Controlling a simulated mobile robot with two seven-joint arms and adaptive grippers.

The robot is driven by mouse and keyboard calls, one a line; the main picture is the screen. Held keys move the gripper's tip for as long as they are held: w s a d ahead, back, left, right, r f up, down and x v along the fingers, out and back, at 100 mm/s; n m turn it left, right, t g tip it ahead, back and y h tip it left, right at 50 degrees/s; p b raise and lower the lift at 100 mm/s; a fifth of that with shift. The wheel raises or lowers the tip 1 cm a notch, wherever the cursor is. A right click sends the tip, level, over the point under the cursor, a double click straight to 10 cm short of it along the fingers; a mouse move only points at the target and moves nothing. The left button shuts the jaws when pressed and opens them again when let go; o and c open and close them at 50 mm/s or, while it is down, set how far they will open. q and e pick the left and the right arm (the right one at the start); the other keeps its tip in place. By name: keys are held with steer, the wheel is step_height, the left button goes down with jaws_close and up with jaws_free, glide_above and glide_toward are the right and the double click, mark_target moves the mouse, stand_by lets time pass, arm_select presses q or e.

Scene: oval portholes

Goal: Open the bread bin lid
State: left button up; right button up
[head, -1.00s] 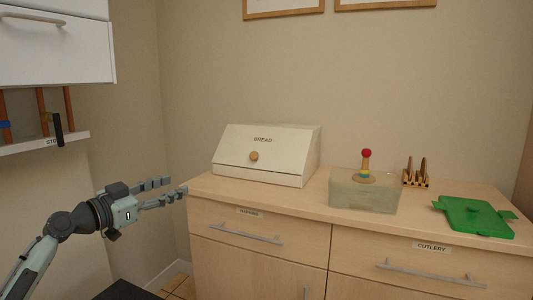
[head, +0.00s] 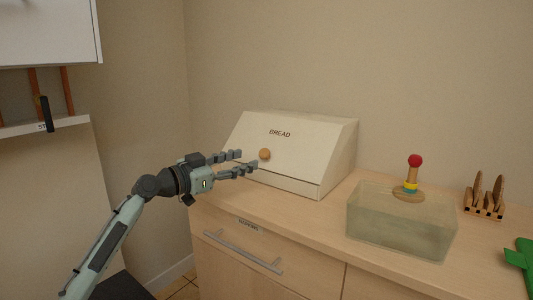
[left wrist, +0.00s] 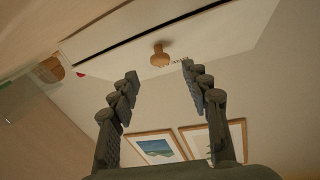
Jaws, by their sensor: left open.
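The bread bin (head: 300,130) is a cream box with a sloped front lid marked BREAD, standing on the wooden counter. Its lid looks shut, with a dark seam along the lower front. A round wooden knob (head: 265,154) sits on the lid. My left gripper (head: 248,162) is open and empty, its fingers pointing at the knob from the left. In the left wrist view the knob (left wrist: 160,56) shows beyond and between the two fingertips (left wrist: 158,70), not touched by them. My right gripper is not in view.
A translucent block (head: 400,222) with a stacked ring toy (head: 411,180) on it stands right of the bin. A wooden rack (head: 484,198) and a green item (head: 522,258) are farther right. A shelf (head: 45,125) hangs at left. Bare counter (head: 235,205) lies before the bin.

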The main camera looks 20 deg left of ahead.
mark_target(261, 154)
arm_select(q)
steer(key=p+x, duration=0.1)
steer(key=x, duration=0.5)
steer(key=shift+w+d, duration=0.15)
steer(key=shift+w, duration=0.05)
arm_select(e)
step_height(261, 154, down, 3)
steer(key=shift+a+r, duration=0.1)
arm_select(q)
jaws_close()
